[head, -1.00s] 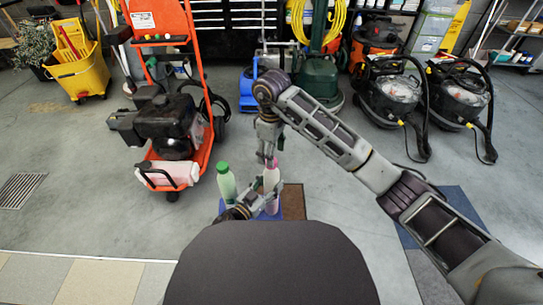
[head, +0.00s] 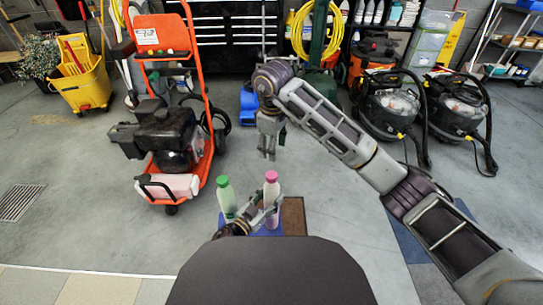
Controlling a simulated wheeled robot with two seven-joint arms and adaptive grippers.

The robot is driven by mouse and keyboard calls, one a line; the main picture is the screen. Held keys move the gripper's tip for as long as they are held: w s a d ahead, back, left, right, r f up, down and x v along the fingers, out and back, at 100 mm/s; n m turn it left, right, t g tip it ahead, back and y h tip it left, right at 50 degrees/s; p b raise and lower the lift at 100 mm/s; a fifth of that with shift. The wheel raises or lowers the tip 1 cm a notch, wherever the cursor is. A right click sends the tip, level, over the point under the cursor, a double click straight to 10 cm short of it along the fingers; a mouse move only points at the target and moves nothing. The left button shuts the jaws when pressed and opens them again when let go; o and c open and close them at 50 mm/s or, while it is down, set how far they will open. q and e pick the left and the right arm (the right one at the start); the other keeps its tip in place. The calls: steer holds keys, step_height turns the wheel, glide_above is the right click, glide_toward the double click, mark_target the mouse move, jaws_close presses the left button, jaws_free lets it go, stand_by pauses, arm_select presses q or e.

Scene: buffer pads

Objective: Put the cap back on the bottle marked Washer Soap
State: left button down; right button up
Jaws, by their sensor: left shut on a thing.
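A pale bottle with a pink cap (head: 271,176) on its top stands upright on a blue mat (head: 262,232). My left gripper (head: 268,212) reaches in low from the left and is shut on this pale bottle (head: 271,191), around its body. The labels are too small to read.
A brown board (head: 294,215) lies right of the blue mat. An orange pressure washer (head: 165,150) stands to the left. Two vacuums (head: 388,105) and a yellow mop bucket (head: 80,80) are farther back. Grey floor lies open between them.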

steer(key=shift+w+d+r+n+t+h, duration=0.7)
steer(key=shift+w+d+r+h, duration=0.5)
steer(key=shift+r, duration=1.4)
steer(key=shift+w+d+r+n+t+h, duration=0.75)
steer(key=shift+d+r, duration=0.7)
steer(key=shift+r, duration=1.15)
steer(key=s+a+f+n+g+y, duration=0.1)
steer(key=f+n, duration=0.3)
steer(key=n, duration=0.6)
steer(key=s+a+f+n+g+y, duration=0.1)
steer(key=s+f+n, duration=0.2)
steer(key=n, duration=0.7)
steer(key=s+a+f+n+g+y, duration=0.1)
steer(key=f+n, duration=0.4)
steer(key=n, duration=0.5)
steer(key=shift+s+a+n+g, duration=0.35)
steer(key=shift+s+a+g, duration=0.15)
steer(key=shift+s, duration=0.2)
steer(key=n, duration=0.3)
steer(key=a+n, duration=0.1)
steer(key=n, duration=0.2)
steer(key=shift+a+y, duration=0.15)
steer(key=shift+y, duration=0.2)
steer(key=n, duration=0.3)
steer(key=shift+a, duration=0.2)
steer(key=shift+n, duration=1.5)
